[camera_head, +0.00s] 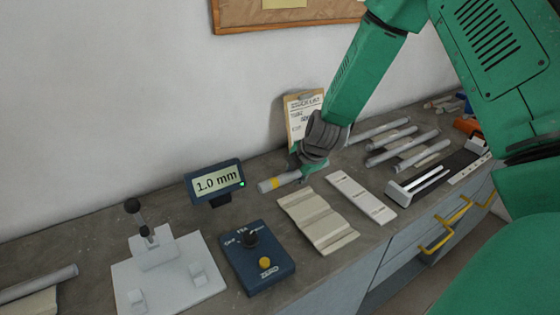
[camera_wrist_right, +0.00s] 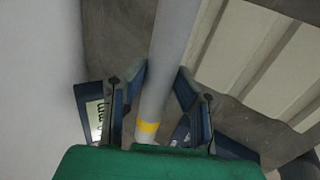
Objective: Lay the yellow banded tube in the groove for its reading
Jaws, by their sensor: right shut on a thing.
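My right gripper (camera_head: 304,172) is shut on the grey yellow-banded tube (camera_head: 264,187). The band shows near the tube's left end, just left of the fingers. In the right wrist view the tube (camera_wrist_right: 172,45) runs lengthwise between the two fingers (camera_wrist_right: 160,92), with its yellow band close to the palm. The beige grooved board (camera_head: 310,214) lies on the bench right of and nearer than the tube; it also shows in the wrist view (camera_wrist_right: 257,65). The tube is beside the board, not over its grooves. The display (camera_head: 216,182) reads 1.0 mm. My left gripper is not in view.
A blue control box (camera_head: 262,273) with a yellow button and a white gauge stand (camera_head: 165,270) with a black-knobbed lever are at left front. A white slotted plate (camera_head: 350,190) lies right of the board. Several grey tubes (camera_head: 385,128) lie behind. A clipboard (camera_head: 298,108) leans on the wall.

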